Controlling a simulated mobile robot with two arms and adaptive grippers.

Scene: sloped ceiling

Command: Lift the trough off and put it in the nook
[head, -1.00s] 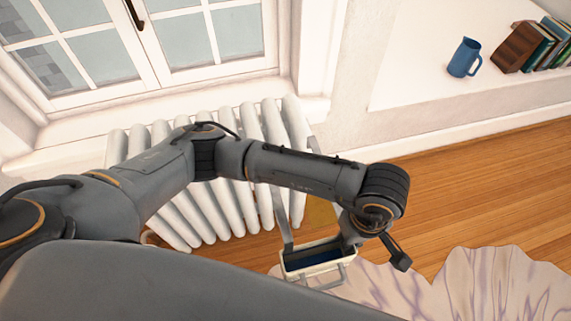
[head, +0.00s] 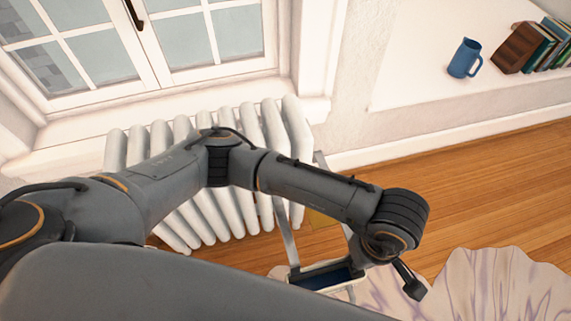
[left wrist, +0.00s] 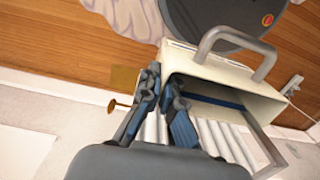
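The trough (head: 354,271) is a cream box with a dark blue inside and grey metal straps, low in the middle of the head view beside the white radiator (head: 262,205). Its cream wall (left wrist: 225,75) and a grey loop handle show large in the left wrist view. My left gripper (left wrist: 168,92) is shut on the trough's end wall, one finger on each side of it. In the head view my left forearm and wrist hide part of the trough and the fingers. A white recess (head: 420,80), which looks like the nook, is at the upper right. My right gripper is out of view.
A blue jug (head: 464,58) and a row of books (head: 535,45) stand in the recess; its left part is bare. A pale rug (head: 490,285) lies on the wood floor. The window (head: 150,45) is above the radiator.

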